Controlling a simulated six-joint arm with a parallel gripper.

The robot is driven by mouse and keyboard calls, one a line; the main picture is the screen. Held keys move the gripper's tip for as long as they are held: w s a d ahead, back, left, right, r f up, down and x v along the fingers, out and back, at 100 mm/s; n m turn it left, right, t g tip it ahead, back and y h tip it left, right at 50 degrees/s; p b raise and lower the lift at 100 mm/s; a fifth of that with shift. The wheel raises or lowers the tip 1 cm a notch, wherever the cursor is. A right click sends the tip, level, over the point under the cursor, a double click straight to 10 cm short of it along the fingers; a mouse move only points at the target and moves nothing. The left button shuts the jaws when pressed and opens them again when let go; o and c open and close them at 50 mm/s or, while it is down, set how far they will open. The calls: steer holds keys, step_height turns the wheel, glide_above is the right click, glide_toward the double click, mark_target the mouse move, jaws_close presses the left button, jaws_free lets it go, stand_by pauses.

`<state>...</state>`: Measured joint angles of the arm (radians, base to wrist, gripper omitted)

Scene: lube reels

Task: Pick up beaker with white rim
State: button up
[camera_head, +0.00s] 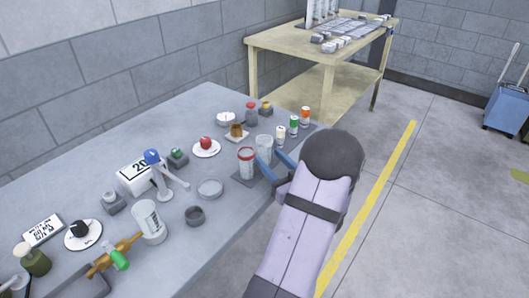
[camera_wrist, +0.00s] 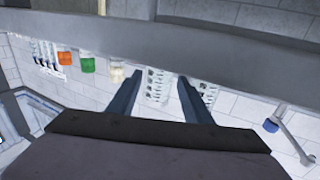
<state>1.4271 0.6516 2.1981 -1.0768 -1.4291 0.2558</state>
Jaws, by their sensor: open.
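The beaker with the white rim (camera_head: 264,143) stands upright on the table, just beyond my gripper's fingers. In the wrist view, a clear beaker with printed markings (camera_wrist: 157,88) shows between the two fingers. My gripper (camera_head: 272,163) is open, with its two blue fingers apart; it also shows in the wrist view (camera_wrist: 158,90). I cannot tell how far the fingers reach around the beaker. A beaker with a red rim (camera_head: 246,163) stands close by on the left. Another marked vessel is partly hidden behind the right finger in the wrist view.
Small cream (camera_head: 281,134), green (camera_head: 294,122) and orange (camera_head: 305,114) containers stand in a row just right of the beaker. A glass dish (camera_head: 210,188) and a small dark ring (camera_head: 195,215) lie to the left. The table's right edge is close to my arm.

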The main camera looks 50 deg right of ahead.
mark_target(269, 156)
steer(key=shift+p+x, duration=0.3)
steer(key=shift+x, duration=1.9)
steer(key=shift+c, duration=0.3)
steer(key=c, duration=0.7)
steer(key=shift+c, duration=0.2)
step_height(269, 156, up, 10)
steer(key=shift+p, duration=0.35)
